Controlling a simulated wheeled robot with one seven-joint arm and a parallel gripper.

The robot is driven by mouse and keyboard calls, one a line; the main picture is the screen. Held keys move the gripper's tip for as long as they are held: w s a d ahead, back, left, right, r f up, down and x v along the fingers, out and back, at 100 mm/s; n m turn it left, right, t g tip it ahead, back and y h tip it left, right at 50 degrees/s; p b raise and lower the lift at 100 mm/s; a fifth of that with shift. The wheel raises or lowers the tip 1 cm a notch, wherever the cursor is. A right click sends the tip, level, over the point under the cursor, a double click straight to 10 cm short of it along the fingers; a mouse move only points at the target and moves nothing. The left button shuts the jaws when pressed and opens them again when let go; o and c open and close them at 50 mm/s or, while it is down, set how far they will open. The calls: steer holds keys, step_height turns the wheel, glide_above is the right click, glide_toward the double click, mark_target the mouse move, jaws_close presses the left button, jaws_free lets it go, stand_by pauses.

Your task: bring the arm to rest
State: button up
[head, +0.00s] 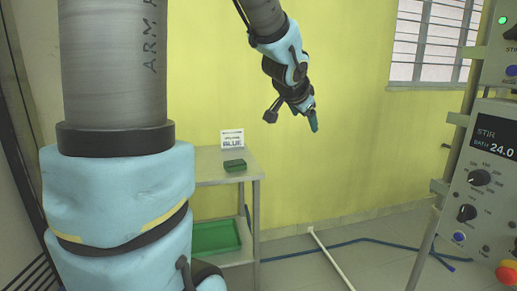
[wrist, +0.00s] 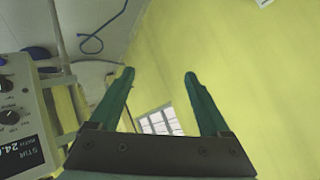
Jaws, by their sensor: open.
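My gripper (head: 313,122) hangs in the air at the upper middle of the head view, in front of the yellow wall. In the wrist view its two green fingers (wrist: 159,75) are spread apart with nothing between them. My arm reaches in from the top of the head view, bent at the wrist, with the fingers angled down to the right. The gripper touches nothing that I can see.
A metal table (head: 215,180) with a "BLUE" sign (head: 232,139) and a small green block (head: 235,166) stands left of centre. A green tray (head: 216,237) is on its lower shelf. A control panel (head: 483,190) stands at right. A white pipe (head: 330,258) and blue hose (head: 385,243) lie on the floor.

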steer(key=s+a+f+n+g+y, duration=0.4)
steer(key=s+a+f+n+g, duration=0.4)
steer(key=s+a+f, duration=0.9)
steer(key=a+f+n, duration=0.1)
steer(key=a+n, duration=0.1)
steer(key=shift+s+f+n, duration=0.25)
steer(key=shift+s+n, duration=0.05)
steer(key=shift+s, duration=0.1)
